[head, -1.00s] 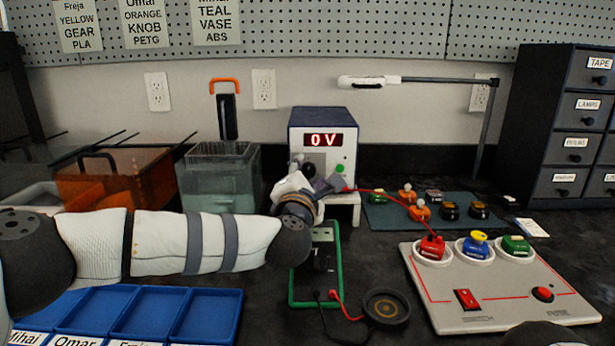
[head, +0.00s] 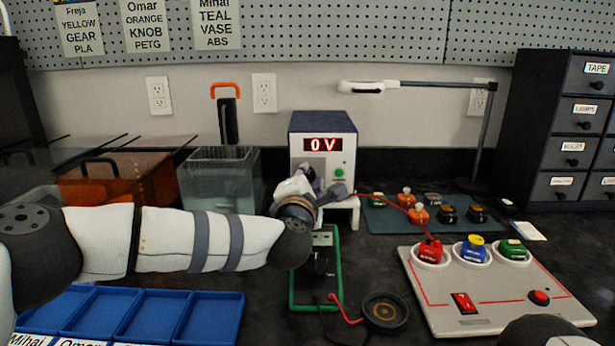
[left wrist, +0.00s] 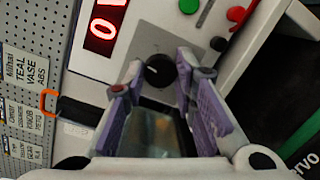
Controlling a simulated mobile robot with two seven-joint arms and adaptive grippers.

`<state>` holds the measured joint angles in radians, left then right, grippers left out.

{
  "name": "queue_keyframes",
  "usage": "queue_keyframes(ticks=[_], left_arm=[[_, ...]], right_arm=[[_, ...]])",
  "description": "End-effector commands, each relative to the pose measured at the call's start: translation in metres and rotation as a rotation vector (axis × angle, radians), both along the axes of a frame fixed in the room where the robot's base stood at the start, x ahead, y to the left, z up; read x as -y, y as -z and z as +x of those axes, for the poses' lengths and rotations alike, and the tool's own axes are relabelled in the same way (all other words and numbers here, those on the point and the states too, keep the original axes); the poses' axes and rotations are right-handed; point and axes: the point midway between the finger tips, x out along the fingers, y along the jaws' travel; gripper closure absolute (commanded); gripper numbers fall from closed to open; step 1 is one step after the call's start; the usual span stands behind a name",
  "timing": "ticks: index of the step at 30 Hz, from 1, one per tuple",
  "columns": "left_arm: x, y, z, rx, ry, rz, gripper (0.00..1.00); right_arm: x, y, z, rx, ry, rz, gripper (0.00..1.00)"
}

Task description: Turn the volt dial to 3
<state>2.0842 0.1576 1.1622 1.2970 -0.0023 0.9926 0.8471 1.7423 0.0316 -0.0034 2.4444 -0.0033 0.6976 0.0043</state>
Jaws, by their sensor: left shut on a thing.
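The power supply (head: 322,124) is a white-fronted box with a dark blue top, standing on a small white stand at the back middle. Its red display (head: 323,144) reads 0 V. The volt dial (left wrist: 158,70) is a round black knob with a light pointer mark, seen in the left wrist view. My left gripper (left wrist: 159,62) has its two purple-padded fingers on either side of the dial, shut on it. In the head view my left gripper (head: 325,188) is in front of the power supply's lower face and hides the dial. My right gripper is not in view.
A green button (head: 339,172) is right of the dial. A red lead runs to a grey board (head: 450,300) with red, blue and green posts. Blue trays (head: 185,318) and a clear tank (head: 220,180) are left.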

Motion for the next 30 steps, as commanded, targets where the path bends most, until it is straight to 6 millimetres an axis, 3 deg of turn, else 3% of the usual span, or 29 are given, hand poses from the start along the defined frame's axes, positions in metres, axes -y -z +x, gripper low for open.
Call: queue_keyframes(ticks=[1,15,30], left_arm=[[0.000,-0.007,0.000,0.007,-0.002,0.036,1.00],[0.001,-0.007,0.000,0.007,-0.002,0.476,1.00],[0.001,-0.005,0.000,0.005,-0.003,0.812,1.00]], right_arm=[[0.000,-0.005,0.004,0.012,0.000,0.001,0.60],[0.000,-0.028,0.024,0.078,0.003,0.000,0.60],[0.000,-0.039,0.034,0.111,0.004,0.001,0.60]])
